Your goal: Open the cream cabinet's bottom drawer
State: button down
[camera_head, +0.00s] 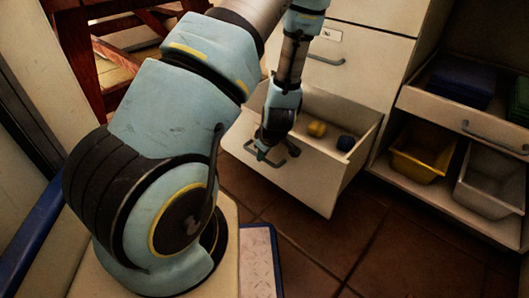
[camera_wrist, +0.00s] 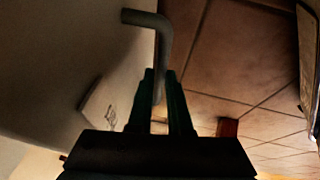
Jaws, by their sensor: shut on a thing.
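The cream cabinet (camera_head: 365,62) stands at the back centre in the head view. Its bottom drawer (camera_head: 310,180) is pulled out, with its inside showing. A yellow object (camera_head: 317,129) and a dark blue object (camera_head: 346,143) lie in it. My gripper (camera_head: 265,155) is at the drawer's front, shut on the grey bar handle (camera_wrist: 158,24). In the wrist view my gripper's fingers (camera_wrist: 160,85) are on either side of the handle's bar, and the handle's bent end sticks out past them. Part of the handle is hidden by my gripper.
Right of the cabinet is a shelf unit with a partly open drawer (camera_head: 462,120), a yellow bin (camera_head: 420,155) and a grey bin (camera_head: 490,185). Reddish wooden furniture (camera_head: 85,60) stands at the back left. The tiled floor (camera_head: 330,250) before the drawer is clear.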

jog(key=shift+s, duration=0.1)
jog(key=c, duration=0.8)
grip_release()
jog(key=shift+c, duration=0.2)
jog(key=shift+r, duration=0.1)
jog(key=p+v, duration=0.4)
jog(key=v, duration=0.6)
jog(key=shift+s+r+p, duration=0.15)
jog(key=shift+r+p, duration=0.1)
jog(key=shift+p, duration=0.15)
